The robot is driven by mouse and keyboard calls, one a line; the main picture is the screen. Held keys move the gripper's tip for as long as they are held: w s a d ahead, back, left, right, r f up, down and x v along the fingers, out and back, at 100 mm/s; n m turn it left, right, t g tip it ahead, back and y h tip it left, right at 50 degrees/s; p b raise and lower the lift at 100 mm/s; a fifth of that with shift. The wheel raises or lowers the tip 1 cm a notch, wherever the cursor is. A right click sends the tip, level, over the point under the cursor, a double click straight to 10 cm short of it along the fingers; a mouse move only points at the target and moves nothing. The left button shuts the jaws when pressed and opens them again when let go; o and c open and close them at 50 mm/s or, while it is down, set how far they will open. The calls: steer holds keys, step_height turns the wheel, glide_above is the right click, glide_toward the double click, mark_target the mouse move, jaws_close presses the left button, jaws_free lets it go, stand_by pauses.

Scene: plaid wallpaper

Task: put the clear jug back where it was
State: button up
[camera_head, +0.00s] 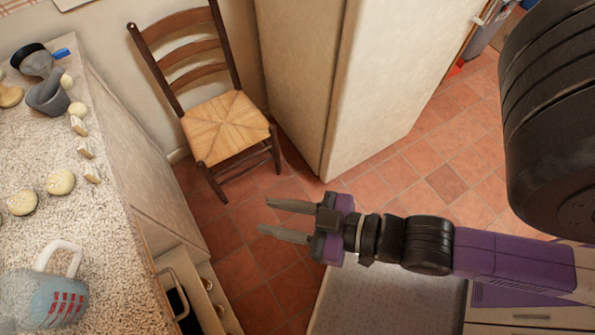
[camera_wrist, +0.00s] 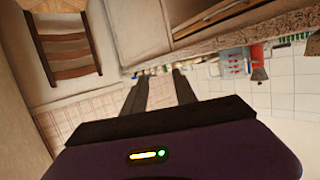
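The clear jug (camera_head: 58,298) stands on the speckled counter at the lower left of the head view. It has red markings, a pale handle and a bluish look, and the frame edge cuts off part of it. A bluish jug with red marks (camera_wrist: 235,62) also shows at the right in the wrist view. My gripper (camera_head: 264,216) is over the tiled floor, to the right of the counter and well apart from the jug. Its two fingers are parted with nothing between them, and they point toward the counter side. The fingers (camera_wrist: 159,74) also show parted in the wrist view.
The speckled counter (camera_head: 110,235) holds a grey mortar (camera_head: 48,95), a dark pan-like item (camera_head: 33,60) and several pale round pieces. A wooden chair (camera_head: 225,125) and a tall pale cabinet (camera_head: 370,85) stand at the back. An open drawer (camera_head: 205,290) juts out below the counter.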

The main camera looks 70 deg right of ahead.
steer(key=s+d+r+h, duration=0.1)
steer(key=s+d+r, duration=0.1)
steer(key=s, duration=0.4)
steer(key=shift+d+r+m, duration=0.15)
steer(key=shift+r+m, duration=0.05)
steer(key=shift+m, duration=0.1)
stand_by(0.8)
